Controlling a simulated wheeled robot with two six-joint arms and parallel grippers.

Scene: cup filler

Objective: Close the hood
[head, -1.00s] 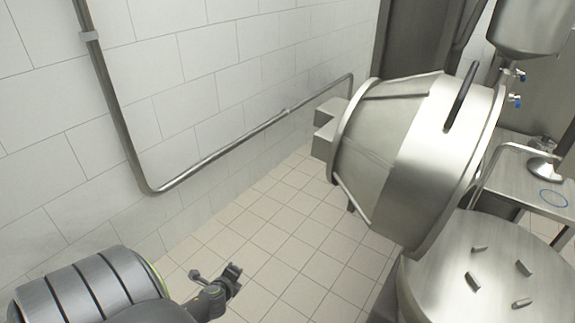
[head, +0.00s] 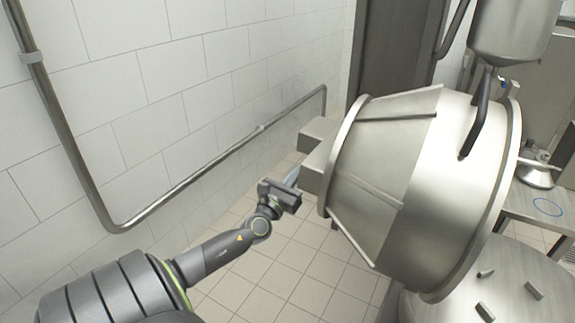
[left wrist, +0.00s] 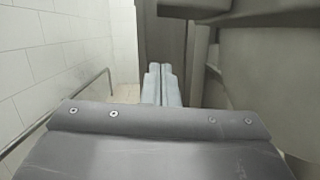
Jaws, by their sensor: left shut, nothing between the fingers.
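The hood (head: 390,190) is a large, shiny steel drum-shaped cover. It stands tilted up on its side, open, above the round steel table (head: 520,270). A dark bar handle (head: 476,125) is on its upper right part. Grey blocks (head: 318,150) sit at its back left side. My left gripper (head: 292,176) is just left of these blocks, near the wall side of the hood. In the left wrist view its pale fingers (left wrist: 162,75) are together and empty, with a grey metal surface close on the right. I cannot tell whether they touch the hood. My right gripper is not in view.
A white tiled wall (head: 150,100) with a steel pipe (head: 190,185) runs along the left. Tiled floor (head: 310,265) lies open between the wall and the machine. A steel vessel (head: 512,30) and a side table (head: 530,205) stand at right.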

